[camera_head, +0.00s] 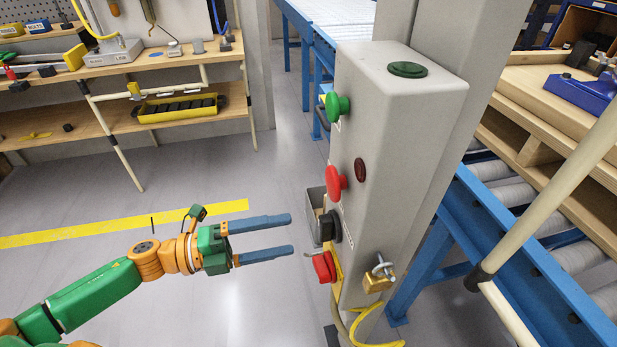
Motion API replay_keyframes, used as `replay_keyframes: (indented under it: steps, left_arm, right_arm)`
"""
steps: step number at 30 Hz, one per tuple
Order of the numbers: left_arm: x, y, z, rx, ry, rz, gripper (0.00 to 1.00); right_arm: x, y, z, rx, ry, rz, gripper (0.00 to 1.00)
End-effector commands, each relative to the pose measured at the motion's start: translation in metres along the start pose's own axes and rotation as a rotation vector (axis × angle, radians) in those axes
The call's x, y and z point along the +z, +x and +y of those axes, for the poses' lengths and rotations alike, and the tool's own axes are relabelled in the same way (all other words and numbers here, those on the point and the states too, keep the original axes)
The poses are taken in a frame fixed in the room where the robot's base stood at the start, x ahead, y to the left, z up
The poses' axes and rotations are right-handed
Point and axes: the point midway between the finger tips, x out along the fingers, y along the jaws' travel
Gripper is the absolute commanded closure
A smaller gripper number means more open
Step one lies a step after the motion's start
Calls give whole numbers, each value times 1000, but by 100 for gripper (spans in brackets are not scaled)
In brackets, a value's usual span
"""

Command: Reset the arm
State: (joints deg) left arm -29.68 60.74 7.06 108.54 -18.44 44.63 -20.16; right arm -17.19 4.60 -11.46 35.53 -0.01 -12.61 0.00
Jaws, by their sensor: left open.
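My left arm, green and orange, comes in from the lower left. My left gripper (292,234) has two blue-grey fingers, held apart, with nothing between them. It points right toward the grey control box (405,150) and is apart from it. The box carries a green button (337,106) at the top, a red button (336,183) below it, a black knob (328,227) and a red switch (324,267) near the bottom. A brass padlock (377,283) hangs low on the front face. My right gripper is not in view.
A wooden workbench (150,62) with tools and a yellow bin (178,108) stands at the back left. A blue roller conveyor (520,250) with wooden pallets (560,120) runs along the right. Grey floor (200,290) with a yellow stripe (120,228) is clear around the arm.

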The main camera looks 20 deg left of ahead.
Motion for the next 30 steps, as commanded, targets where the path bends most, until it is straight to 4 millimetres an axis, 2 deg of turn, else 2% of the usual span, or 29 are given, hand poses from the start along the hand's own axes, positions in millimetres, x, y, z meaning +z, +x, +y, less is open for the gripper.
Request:
replay_keyframes:
  steps: [2, 5, 6, 8, 9, 11, 12, 14, 15, 17, 18, 21, 24, 27, 30]
  left_arm:
    - [7, -2, 4, 0, -21, -34, 0]
    - [48, -21, 32, 7, -162, -249, 0]
    - [70, -37, 57, 15, -264, -387, 0]
    - [94, -68, 107, 34, -448, -613, 0]
    - [99, -88, 145, 53, -577, -754, 0]
    - [91, -116, 203, 91, -768, -945, 0]
    - [76, -131, 241, 123, -894, -1060, 0]
    - [41, -148, 293, 184, -1076, -1213, 0]
    - [12, -155, 323, 233, -1191, -1304, 0]
    - [-37, -161, 360, 315, -1348, -1420, 0]
    - [-70, -163, 379, 373, -1438, -1486, 0]
    - [-143, -161, 406, 509, -1608, -1603, 0]
    - [-189, -158, 416, 606, -1702, -1669, 0]
    - [-208, -157, 419, 650, -1737, -1694, 0]
    - [-210, -157, 419, 654, -1739, -1696, 0]
  right_arm:
    - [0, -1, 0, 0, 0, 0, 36]
    - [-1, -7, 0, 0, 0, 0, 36]
    - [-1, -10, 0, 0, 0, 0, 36]
    - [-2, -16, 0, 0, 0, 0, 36]
    - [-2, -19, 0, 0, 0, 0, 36]
    - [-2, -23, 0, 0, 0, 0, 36]
    - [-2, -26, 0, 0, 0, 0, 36]
    - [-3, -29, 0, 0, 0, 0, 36]
    - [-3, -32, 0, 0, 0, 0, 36]
    - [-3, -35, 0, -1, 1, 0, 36]
    - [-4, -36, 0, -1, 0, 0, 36]
    - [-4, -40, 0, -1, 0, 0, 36]
    - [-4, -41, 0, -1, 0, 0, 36]
    - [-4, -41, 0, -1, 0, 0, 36]
    - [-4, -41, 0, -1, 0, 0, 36]
